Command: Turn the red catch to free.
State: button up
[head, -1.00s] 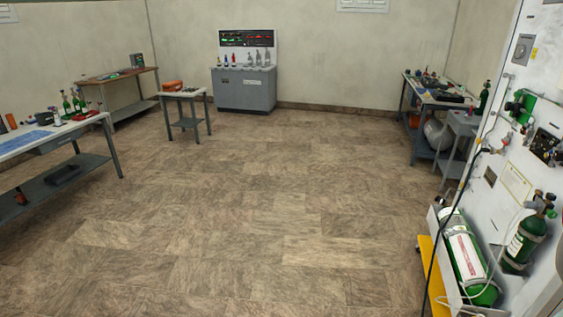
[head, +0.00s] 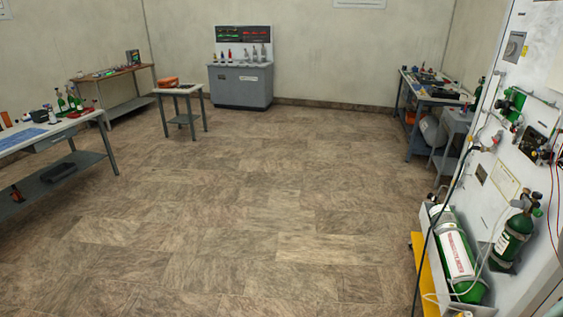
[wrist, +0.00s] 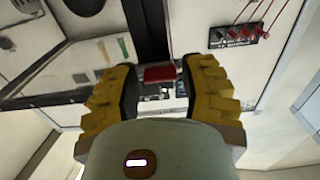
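My gripper (wrist: 160,76) shows in the wrist view, with its yellow and black fingers spread apart and nothing held between them. A small red block (wrist: 160,73) shows in the gap between the fingertips, beyond them, at the foot of a dark upright strip; it may be the red catch. I cannot tell its setting or how far away it is. In the head view neither my gripper nor a clear red catch can be made out. The white panel (head: 510,165) there stands at the right edge.
A black block with red leads (wrist: 238,36) is at the upper right of the wrist view. Benches line the left and far right, and a grey console (head: 241,88) stands at the back. The middle floor is clear.

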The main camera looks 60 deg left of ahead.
grip_shut()
jog(key=shift+w+a+f+n+b, duration=0.1)
jog(key=shift+f+n+b, duration=0.15)
jog(key=shift+b, duration=0.35)
jog(key=shift+w+a+r+n+b, duration=0.15)
jog(key=shift+n+b, duration=1.7)
jog(key=shift+n, duration=2.5)
jog(key=shift+s+d+r+n+b, duration=0.15)
jog(key=shift+n+b, duration=1.65)
jog(key=shift+n, duration=2.5)
jog(key=shift+w, duration=0.1)
